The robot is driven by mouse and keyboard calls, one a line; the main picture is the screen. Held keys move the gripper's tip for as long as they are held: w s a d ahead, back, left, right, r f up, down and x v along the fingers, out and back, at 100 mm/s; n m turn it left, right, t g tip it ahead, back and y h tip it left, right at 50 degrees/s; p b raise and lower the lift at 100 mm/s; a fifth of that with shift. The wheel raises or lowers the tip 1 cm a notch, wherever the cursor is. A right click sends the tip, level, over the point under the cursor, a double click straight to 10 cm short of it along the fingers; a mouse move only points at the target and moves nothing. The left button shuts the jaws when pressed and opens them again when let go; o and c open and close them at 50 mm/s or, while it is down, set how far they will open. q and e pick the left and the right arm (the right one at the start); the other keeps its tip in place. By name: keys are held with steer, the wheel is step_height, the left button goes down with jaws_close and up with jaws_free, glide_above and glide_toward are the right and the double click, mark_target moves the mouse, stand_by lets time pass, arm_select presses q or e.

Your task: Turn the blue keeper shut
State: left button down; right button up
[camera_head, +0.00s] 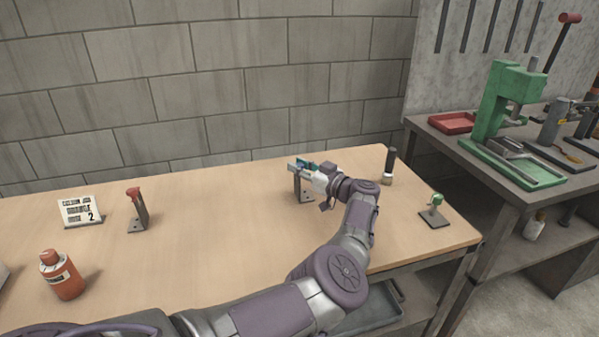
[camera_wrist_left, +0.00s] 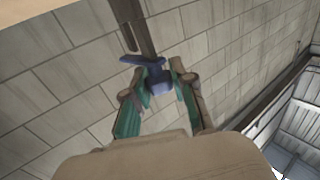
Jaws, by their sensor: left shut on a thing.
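The blue keeper (camera_wrist_left: 142,61) shows in the left wrist view, with a lobed head and a short stub below it, in front of a dark upright bracket (camera_wrist_left: 132,22). My left gripper (camera_wrist_left: 160,84) has its teal fingers on either side of the stub and is shut on it. In the head view my left gripper (camera_head: 302,164) is at the top of the grey bracket (camera_head: 305,190) on the bench, and it hides most of the blue keeper there. I cannot tell the keeper's exact angle. My right gripper is not in view.
A red-topped bracket (camera_head: 137,208) and a card (camera_head: 80,211) stand to the left, with an orange bottle (camera_head: 63,275) nearer. A black-handled tool (camera_head: 390,165) and a green-topped stand (camera_head: 435,214) are to the right. The middle of the wooden bench (camera_head: 220,225) is clear.

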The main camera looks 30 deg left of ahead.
mark_target(299, 164)
arm_select(q)
steer(key=c, duration=0.9)
jaws_free()
steer(key=shift+c, duration=0.2)
step_height(299, 164, up, 10)
steer(key=shift+f, duration=0.1)
